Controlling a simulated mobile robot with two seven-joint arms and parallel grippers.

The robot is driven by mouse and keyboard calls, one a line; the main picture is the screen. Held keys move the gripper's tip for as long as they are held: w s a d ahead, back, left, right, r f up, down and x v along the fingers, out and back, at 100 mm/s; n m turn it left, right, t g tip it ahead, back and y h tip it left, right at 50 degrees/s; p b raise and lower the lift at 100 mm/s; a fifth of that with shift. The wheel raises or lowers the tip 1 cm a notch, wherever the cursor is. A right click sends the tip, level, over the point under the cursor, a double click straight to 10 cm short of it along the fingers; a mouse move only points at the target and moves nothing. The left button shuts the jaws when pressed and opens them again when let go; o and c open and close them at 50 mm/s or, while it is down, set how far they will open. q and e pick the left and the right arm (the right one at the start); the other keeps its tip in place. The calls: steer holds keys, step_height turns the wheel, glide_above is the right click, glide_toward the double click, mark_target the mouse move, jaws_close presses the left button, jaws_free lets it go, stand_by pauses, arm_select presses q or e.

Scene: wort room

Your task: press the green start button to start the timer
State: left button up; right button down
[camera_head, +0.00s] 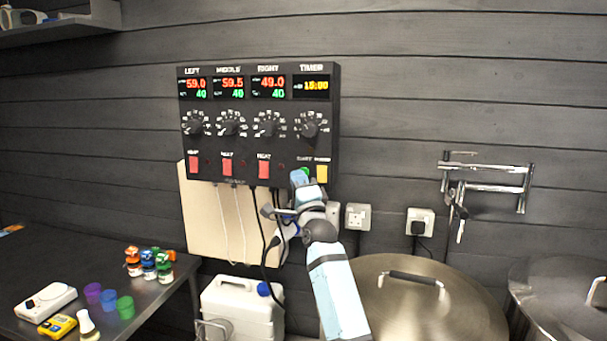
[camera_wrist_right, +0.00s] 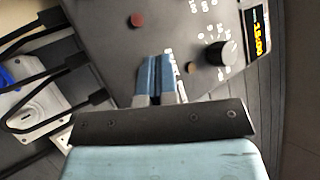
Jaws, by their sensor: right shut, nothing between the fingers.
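The black control panel (camera_head: 260,135) hangs on the wall with several displays, knobs and red switches. Its timer display (camera_head: 312,86) reads 15:00 in yellow; the display also shows in the right wrist view (camera_wrist_right: 258,35). The green start button (camera_head: 305,170) is at the panel's lower right, mostly covered by my right fingertips. A yellow button (camera_head: 322,173) is just right of it. My right gripper (camera_head: 298,178) is shut and empty, its tips at the start button. In the wrist view the shut fingers (camera_wrist_right: 155,80) hide the button. I cannot tell whether they touch it. My left gripper is out of view.
Sockets (camera_head: 357,216) and a lidded steel pot (camera_head: 410,300) are right of my right arm. A white canister (camera_head: 242,308) stands below the panel. A dark table (camera_head: 80,260) at the left holds small bottles and cups. Cables hang under the panel.

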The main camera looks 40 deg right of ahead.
steer(key=shift+d, duration=0.1)
stand_by(0.5)
steer(key=shift+w+d, duration=0.25)
steer(key=shift+w, duration=0.05)
steer(key=shift+w+d, duration=0.2)
steer(key=shift+d, duration=0.05)
stand_by(0.7)
stand_by(0.3)
steer(key=shift+s+a, duration=0.5)
steer(key=shift+a, duration=0.1)
steer(key=shift+p, duration=0.3)
steer(key=shift+s+a+p, duration=0.85)
steer(key=shift+s+a, duration=0.8)
steer(key=shift+a, duration=0.25)
